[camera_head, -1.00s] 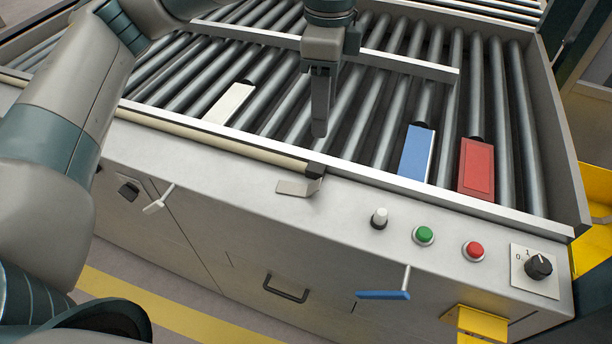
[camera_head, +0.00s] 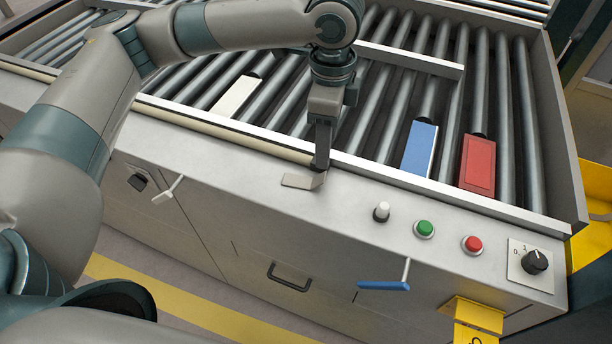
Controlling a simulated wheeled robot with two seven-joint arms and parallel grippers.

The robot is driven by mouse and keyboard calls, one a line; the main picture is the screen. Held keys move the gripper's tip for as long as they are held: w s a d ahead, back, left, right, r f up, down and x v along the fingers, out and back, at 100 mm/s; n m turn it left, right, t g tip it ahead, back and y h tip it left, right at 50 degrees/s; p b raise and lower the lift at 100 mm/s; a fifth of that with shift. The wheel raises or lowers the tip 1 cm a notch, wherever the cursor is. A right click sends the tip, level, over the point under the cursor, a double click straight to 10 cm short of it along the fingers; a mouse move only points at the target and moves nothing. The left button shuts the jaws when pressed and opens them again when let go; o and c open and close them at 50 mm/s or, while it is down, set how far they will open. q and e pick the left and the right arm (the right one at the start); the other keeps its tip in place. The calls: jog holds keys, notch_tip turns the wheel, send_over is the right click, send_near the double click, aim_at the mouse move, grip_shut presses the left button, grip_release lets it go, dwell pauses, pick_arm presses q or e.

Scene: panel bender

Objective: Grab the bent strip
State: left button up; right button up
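The bent strip (camera_head: 298,181) is a small, light grey metal piece with a flat part and an upturned part at its right end. My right gripper is not in view.
Behind the ledge is a roller bed with a white block (camera_head: 235,94), a blue block (camera_head: 419,149) and a red block (camera_head: 478,164). A white-topped switch (camera_head: 381,211), green button (camera_head: 424,229), red button (camera_head: 472,244) and rotary knob (camera_head: 534,262) stand on the ledge to the right.

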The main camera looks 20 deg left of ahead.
aim_at(325, 176)
pick_arm(q)
jog(key=shift+f, duration=1.65)
jog(key=shift+s+d+f+p, duration=0.1)
jog(key=shift+s+f+p, duration=0.15)
jog(key=shift+f+p, duration=0.3)
jog(key=f, duration=0.1)
jog(key=f+p, duration=0.1)
jog(key=f, duration=0.1)
jog(key=shift+s, duration=0.2)
jog(key=shift+f+p, duration=0.3)
jog(key=shift+f, duration=0.25)
jog(key=shift+d, duration=0.1)
jog(key=c, duration=1.2)
